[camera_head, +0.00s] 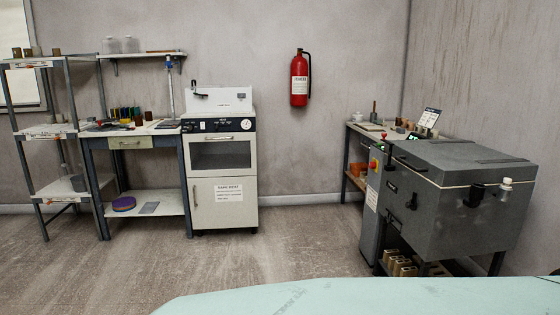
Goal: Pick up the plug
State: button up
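No plug can be made out with certainty. A small white knob-like piece (505,186) sticks out from the right side of the large grey kiln-like box (440,222), just under its lid; I cannot tell whether it is the plug. Other small items on the benches are too small to identify. My gripper and arm are not in view.
A pale green surface (380,297) fills the bottom right foreground. A white oven unit (222,180), a workbench (160,203) and a metal shelf rack (25,137) line the back left wall. A small bench stands behind the grey box. The middle floor (290,245) is clear.

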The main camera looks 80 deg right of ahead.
aim_at(506, 181)
jog(key=z, duration=4.05)
jog(key=i+l+u, duration=0.15)
jog(key=u, duration=0.3)
jog(key=i+l+u, duration=0.1)
jog(key=u, duration=0.35)
jog(key=l+u, duration=0.45)
jog(key=i+l+u, duration=0.1)
jog(key=l+u, duration=0.15)
jog(key=l, duration=0.3)
jog(key=i+l+u, duration=0.2)
jog(key=l, duration=1)
jog(key=k+l+u, duration=0.15)
jog(key=l, duration=0.45)
jog(key=i, duration=0.05)
